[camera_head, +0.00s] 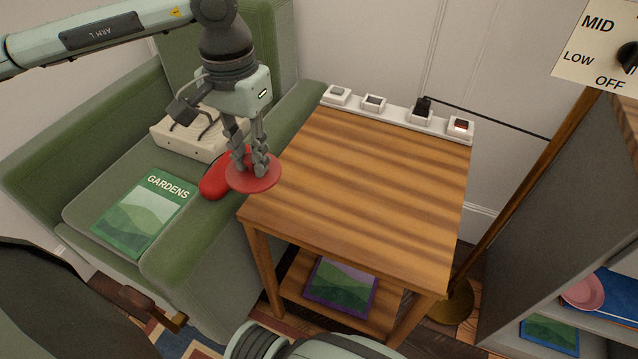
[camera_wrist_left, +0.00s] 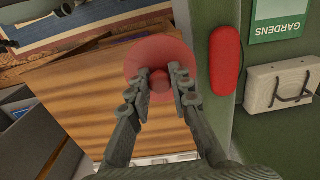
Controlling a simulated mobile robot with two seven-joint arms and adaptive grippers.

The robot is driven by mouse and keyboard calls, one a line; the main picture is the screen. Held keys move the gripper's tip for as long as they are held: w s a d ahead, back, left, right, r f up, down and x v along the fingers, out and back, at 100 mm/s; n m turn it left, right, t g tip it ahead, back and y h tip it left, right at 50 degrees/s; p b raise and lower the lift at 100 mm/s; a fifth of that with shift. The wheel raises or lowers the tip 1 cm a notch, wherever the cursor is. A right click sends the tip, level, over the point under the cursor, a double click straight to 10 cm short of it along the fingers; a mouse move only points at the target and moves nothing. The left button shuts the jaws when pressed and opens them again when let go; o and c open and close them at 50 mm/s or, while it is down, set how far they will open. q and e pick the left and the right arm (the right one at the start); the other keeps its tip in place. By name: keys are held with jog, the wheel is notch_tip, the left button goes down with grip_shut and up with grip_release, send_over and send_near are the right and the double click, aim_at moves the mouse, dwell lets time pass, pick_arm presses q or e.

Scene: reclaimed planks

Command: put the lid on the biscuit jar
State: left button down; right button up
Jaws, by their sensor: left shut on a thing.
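The lid (camera_head: 262,181) is a round red disc with a knob, near the left corner of the wooden side table in the head view. My left gripper (camera_head: 250,167) points down and is shut on its knob. In the left wrist view the lid (camera_wrist_left: 150,52) lies flat across the fingertips (camera_wrist_left: 160,80), over the table's edge beside the armchair. I see no biscuit jar in either view; whether anything is hidden under the lid I cannot tell. My right gripper is not in view.
The side table top (camera_head: 370,185) is bare, with a white power strip (camera_head: 398,112) behind it. A red oblong case (camera_head: 213,178) lies on the green armchair's arm. A cream box-like thing (camera_head: 185,135) and a GARDENS magazine (camera_head: 145,215) lie on the seat. A shelf unit stands right.

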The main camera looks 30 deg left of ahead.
pick_arm(q)
jog(key=w+d+f, duration=0.2)
jog(key=w, duration=0.1)
jog(key=w+d+f, duration=0.2)
jog(key=w+d+f+p, duration=0.1)
jog(key=w+f, duration=0.1)
jog(key=w, duration=0.1)
jog(key=shift+w+d+f, duration=0.1)
jog(key=shift+w+d, duration=0.25)
jog(key=shift+d, duration=0.05)
notch_tip(320, 180, down, 4)
jog(key=shift+r+p, duration=0.1)
jog(key=shift+p, duration=0.25)
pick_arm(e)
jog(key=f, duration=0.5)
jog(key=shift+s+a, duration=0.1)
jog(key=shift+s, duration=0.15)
pick_arm(q)
jog(key=shift+f, duration=0.25)
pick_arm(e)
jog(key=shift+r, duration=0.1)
pick_arm(q)
jog(key=c, duration=1.6)
grip_release()
jog(key=shift+o, duration=1)
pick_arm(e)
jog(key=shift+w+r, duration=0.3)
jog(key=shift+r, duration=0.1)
